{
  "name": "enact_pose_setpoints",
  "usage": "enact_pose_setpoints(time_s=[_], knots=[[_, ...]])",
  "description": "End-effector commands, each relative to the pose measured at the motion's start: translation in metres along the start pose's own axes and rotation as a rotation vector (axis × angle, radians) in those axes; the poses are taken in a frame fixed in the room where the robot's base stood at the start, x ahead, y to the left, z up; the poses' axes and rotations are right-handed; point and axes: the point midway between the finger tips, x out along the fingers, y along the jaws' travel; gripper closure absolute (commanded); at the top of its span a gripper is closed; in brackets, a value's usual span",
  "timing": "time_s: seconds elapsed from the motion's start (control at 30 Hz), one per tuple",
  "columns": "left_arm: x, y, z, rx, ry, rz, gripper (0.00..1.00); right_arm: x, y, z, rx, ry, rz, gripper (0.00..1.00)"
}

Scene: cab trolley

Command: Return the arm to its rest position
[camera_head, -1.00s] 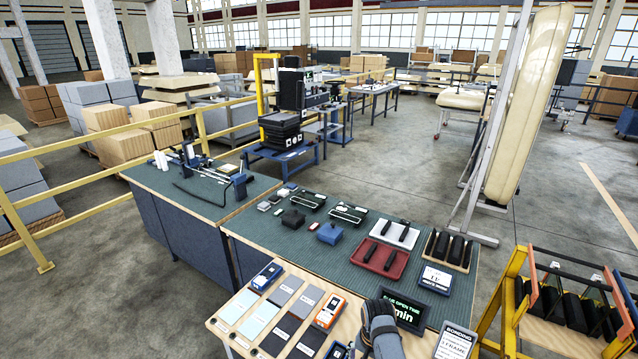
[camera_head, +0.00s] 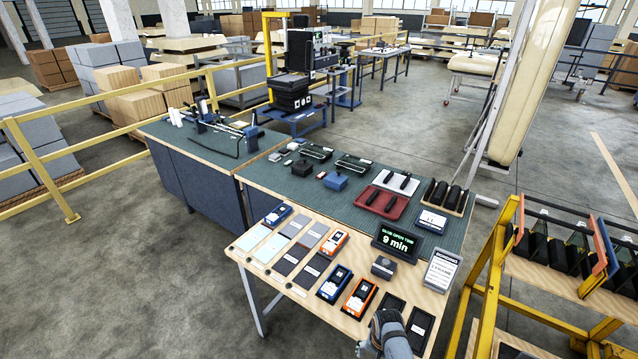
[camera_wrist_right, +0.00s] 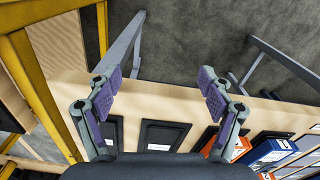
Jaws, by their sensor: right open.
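My right gripper (camera_wrist_right: 168,95) is open and empty in the right wrist view, with its two purple-padded fingers spread apart. It is over the near edge of the light wooden table, and dark floor shows between and beyond the fingers. In the head view my right arm (camera_head: 388,335) shows as a grey shape at the bottom edge, over the near right part of the wooden table (camera_head: 345,318). Its fingers cannot be made out there. My left gripper is not in either view.
Blue and orange devices (camera_head: 335,284) and dark panels lie on the wooden table. A sign reading 9 min (camera_head: 398,242) stands behind them. A yellow-framed trolley (camera_head: 487,290) with dark parts stands close on the right. Open floor (camera_head: 130,285) lies at left.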

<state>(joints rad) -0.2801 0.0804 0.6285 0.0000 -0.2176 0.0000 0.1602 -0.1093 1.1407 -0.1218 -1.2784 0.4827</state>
Motion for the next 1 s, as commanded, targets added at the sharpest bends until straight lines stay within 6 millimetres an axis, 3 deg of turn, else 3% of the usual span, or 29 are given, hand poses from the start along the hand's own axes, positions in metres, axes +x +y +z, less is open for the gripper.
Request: enact_pose_setpoints(time_s=[0.03, 0.17, 0.27, 0.4, 0.5, 0.6, 0.7, 1.0], knots=[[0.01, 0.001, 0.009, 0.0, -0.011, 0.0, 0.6, 0.028, 0.011, 0.012, -0.02, -0.004, 0.005, 0.19], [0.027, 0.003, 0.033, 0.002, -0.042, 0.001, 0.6, 0.096, 0.042, 0.049, -0.096, 0.005, 0.007, 0.19], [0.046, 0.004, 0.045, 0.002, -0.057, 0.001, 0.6, 0.161, 0.081, 0.093, -0.173, 0.014, 0.011, 0.19], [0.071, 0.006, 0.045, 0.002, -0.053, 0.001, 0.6, 0.237, 0.145, 0.167, -0.289, 0.036, 0.021, 0.19], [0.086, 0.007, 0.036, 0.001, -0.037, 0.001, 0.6, 0.271, 0.189, 0.216, -0.363, 0.053, 0.032, 0.19], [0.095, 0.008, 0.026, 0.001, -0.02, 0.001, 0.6, 0.289, 0.222, 0.251, -0.416, 0.069, 0.042, 0.19], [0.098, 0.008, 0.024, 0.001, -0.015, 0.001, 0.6, 0.296, 0.241, 0.272, -0.449, 0.08, 0.048, 0.19], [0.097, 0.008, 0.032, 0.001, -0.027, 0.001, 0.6, 0.295, 0.248, 0.279, -0.462, 0.088, 0.05, 0.19]])
